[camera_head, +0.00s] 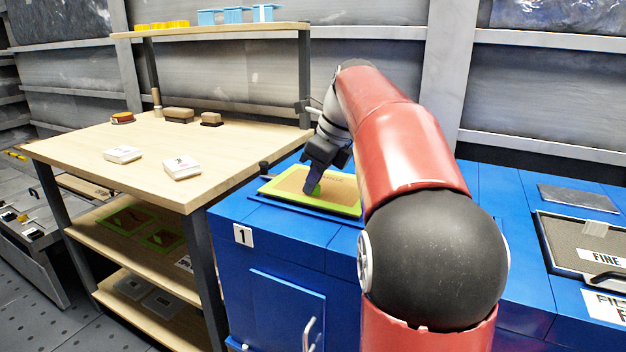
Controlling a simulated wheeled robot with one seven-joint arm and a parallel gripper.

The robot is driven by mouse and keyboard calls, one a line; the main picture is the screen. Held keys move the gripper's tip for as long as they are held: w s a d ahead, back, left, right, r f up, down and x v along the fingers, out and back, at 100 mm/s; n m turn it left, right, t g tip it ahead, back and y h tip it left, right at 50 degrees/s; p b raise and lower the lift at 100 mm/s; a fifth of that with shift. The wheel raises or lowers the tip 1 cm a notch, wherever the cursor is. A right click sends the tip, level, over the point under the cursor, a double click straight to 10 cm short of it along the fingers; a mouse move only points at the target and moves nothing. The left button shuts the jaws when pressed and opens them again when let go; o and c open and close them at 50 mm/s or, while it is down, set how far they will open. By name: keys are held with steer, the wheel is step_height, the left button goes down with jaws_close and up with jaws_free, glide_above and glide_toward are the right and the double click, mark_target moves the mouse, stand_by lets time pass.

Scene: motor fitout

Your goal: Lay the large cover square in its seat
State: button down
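A flat tan panel with a yellow-green border (340,204), which looks like the large cover, lies on the blue cabinet top (236,213) beside the wooden bench. It looks roughly level. I cannot tell whether it is fully down in its seat, since the seat's edges are mostly hidden. My gripper (312,190) points down over the panel's middle, with its tips at or just above a small green part there, perhaps a handle. The finger gap is too small and dark to tell whether it is open or shut on that part. My red arm hides the panel's right end.
The wooden bench (110,177) at left holds two white labelled boxes (182,167) and brown blocks (178,115). Green-bordered panels (127,218) lie on its lower shelf. At right, a grey plate (577,198) and a tray marked FINE (572,254) sit on the cabinet.

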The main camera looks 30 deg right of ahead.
steer(key=shift+f, duration=0.6)
stand_by(1.1)
steer(key=c, duration=1.6)
jaws_free()
steer(key=shift+o, duration=0.2)
